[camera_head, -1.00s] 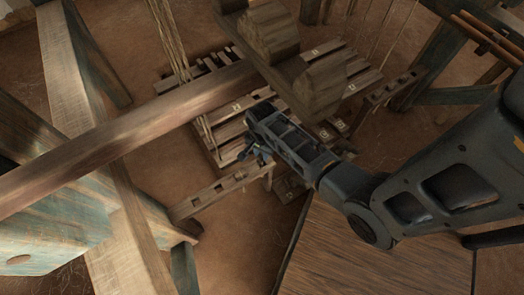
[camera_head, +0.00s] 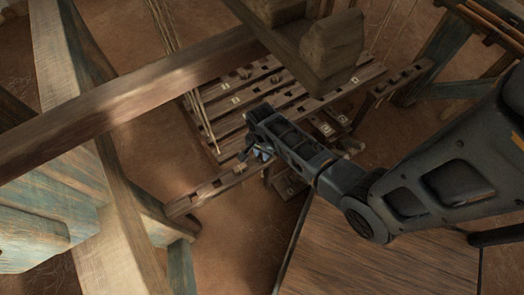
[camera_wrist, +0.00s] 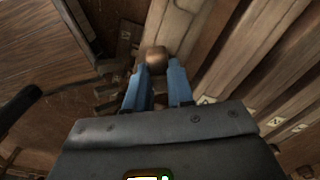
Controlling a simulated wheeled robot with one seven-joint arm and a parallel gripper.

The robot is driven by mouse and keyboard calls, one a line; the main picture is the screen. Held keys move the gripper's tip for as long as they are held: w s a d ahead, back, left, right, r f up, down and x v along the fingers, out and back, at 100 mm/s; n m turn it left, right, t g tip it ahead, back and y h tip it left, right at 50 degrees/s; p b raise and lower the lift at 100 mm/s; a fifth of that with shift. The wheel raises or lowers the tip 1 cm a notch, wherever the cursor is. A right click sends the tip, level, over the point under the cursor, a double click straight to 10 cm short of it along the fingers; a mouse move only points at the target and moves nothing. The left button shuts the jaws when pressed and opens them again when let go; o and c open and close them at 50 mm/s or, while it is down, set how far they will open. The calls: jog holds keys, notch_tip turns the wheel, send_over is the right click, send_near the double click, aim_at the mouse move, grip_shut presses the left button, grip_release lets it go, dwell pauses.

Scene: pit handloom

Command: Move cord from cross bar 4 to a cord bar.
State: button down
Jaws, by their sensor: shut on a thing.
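My gripper (camera_head: 258,153) is low over the near side of the slatted wooden bars. In the wrist view, its two blue fingers (camera_wrist: 160,88) are closed around a rounded brown wooden knob (camera_wrist: 156,54), which shows between and beyond the tips. Whether this knob is the cord's end cannot be told, and no cord shows at it. A slotted bar (camera_head: 205,193) runs diagonally past the gripper. Several parallel bars with small pale labels (camera_head: 236,100) lie behind it; the label numbers are too small to read. Thin pale cords (camera_head: 203,117) hang down at the bars' left side.
A thick wooden beam (camera_head: 110,95) crosses the upper left above the bars. A heavy wooden block (camera_head: 331,45) hangs over the bars. A brown board (camera_head: 380,245) lies at the front right. Blue-grey posts (camera_head: 55,225) stand at the left.

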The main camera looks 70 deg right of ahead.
dwell(0.3)
jog(key=c, duration=0.9)
grip_release()
notch_tip(320, 180, up, 8)
jog(key=shift+f+p, duration=0.1)
jog(key=shift+p, duration=1.15)
notch_tip(320, 180, up, 7)
jog(key=p, duration=0.7)
jog(key=shift+p, duration=0.35)
